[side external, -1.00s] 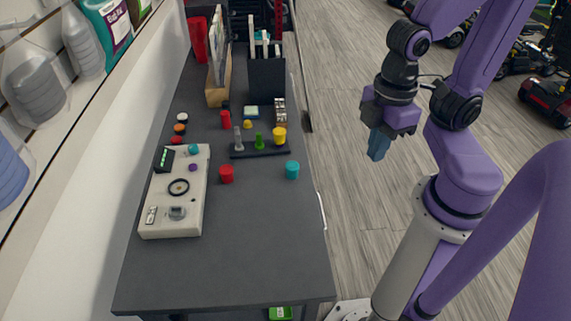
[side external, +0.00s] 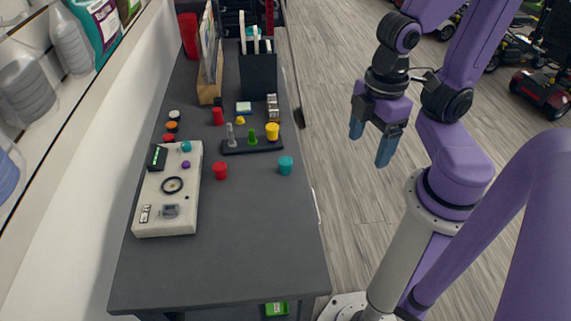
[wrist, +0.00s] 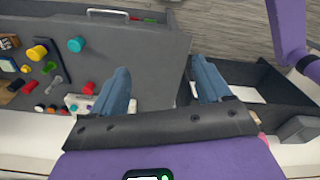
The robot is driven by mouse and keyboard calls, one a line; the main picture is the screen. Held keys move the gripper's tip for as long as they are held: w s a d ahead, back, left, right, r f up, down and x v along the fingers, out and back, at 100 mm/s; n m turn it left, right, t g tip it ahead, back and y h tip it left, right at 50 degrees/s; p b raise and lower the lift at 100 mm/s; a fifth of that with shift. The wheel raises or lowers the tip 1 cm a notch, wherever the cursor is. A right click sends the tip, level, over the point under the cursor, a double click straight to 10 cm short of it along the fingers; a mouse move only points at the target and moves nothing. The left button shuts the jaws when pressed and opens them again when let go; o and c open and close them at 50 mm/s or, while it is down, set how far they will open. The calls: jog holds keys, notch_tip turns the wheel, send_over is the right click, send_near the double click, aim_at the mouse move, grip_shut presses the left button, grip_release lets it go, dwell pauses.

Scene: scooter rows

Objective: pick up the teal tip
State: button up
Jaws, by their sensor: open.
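A teal tip (side external: 286,165), a short round piece, stands on the dark grey table near its right edge. It also shows in the wrist view (wrist: 76,44) at the upper left, left of my fingers. A smaller teal knob (side external: 186,147) sits on the beige panel (side external: 183,223). My gripper (side external: 371,143) hangs in the air right of the table, over the floor side. Its two blue fingers are apart with nothing between them. In the wrist view my gripper (wrist: 160,68) is also open and apart from the teal tip.
A red tip (side external: 221,171) stands left of the teal tip. Behind is a black rack (side external: 236,149) with grey, green and yellow pieces. A black holder (side external: 258,75) and a wooden file box (side external: 210,88) stand farther back.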

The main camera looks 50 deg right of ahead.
jog(key=w+a+f+m, duration=0.2)
jog(key=w+m, duration=0.6)
jog(key=w, duration=0.1)
jog(key=m, duration=2.5)
send_over(285, 161)
notch_tip(285, 161, down, 12)
jog(key=f, duration=0.1)
jog(key=shift+n, duration=0.3)
jog(key=f, duration=0.6)
jog(key=s+f, duration=0.1)
jog(key=f, duration=0.2)
jog(key=shift+f, duration=0.4)
jog(key=shift+w+f, duration=0.15)
jog(key=shift+f, duration=0.9)
jog(key=shift+w+f, duration=0.2)
jog(key=shift+f, duration=0.9)
jog(key=shift+w+f, duration=0.15)
jog(key=shift+f, duration=0.9)
jog(key=c, duration=1.1)
